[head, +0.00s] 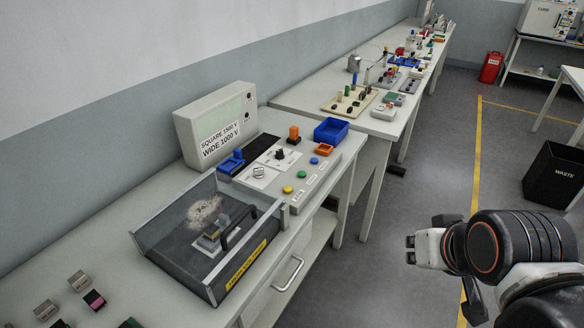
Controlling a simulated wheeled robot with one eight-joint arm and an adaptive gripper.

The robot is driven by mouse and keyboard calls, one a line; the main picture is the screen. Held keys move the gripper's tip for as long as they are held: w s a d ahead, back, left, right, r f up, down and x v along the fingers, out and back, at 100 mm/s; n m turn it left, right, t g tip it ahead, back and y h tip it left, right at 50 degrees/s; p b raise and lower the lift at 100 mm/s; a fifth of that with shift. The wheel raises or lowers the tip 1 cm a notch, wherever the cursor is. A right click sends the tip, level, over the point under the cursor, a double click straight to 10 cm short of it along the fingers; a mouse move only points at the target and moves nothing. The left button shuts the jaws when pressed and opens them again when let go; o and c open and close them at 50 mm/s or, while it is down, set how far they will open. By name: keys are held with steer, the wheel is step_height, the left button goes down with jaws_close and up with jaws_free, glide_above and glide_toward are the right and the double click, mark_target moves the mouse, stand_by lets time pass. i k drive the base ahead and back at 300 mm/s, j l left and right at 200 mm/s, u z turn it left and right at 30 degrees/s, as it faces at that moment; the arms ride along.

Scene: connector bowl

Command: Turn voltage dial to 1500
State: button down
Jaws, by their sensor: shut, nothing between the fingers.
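A grey control panel (300,190) stands on the near bench. On it are a pale knob (259,172) on a white label plate and a black knob (281,154) on another light plate. I cannot tell from here which one is the voltage dial, and their scale marks are too small to read. A sign (220,138) on the grey box behind reads "SQUARE 1500 V" and "WIDE 1000 V". My gripper (411,250) is shut and empty at the right, over the floor, well apart from the panel.
A clear-walled test box (212,240) with a black handle stands left of the panel. A blue bin (331,130), an orange block (294,132) and coloured buttons (301,174) are near the knobs. A black waste bin (555,175) stands right.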

mark_target(279, 152)
steer(key=i+l+u, duration=0.15)
steer(key=i, duration=0.35)
steer(key=i+l+u, duration=0.2)
steer(key=i, duration=0.35)
steer(key=j, duration=0.1)
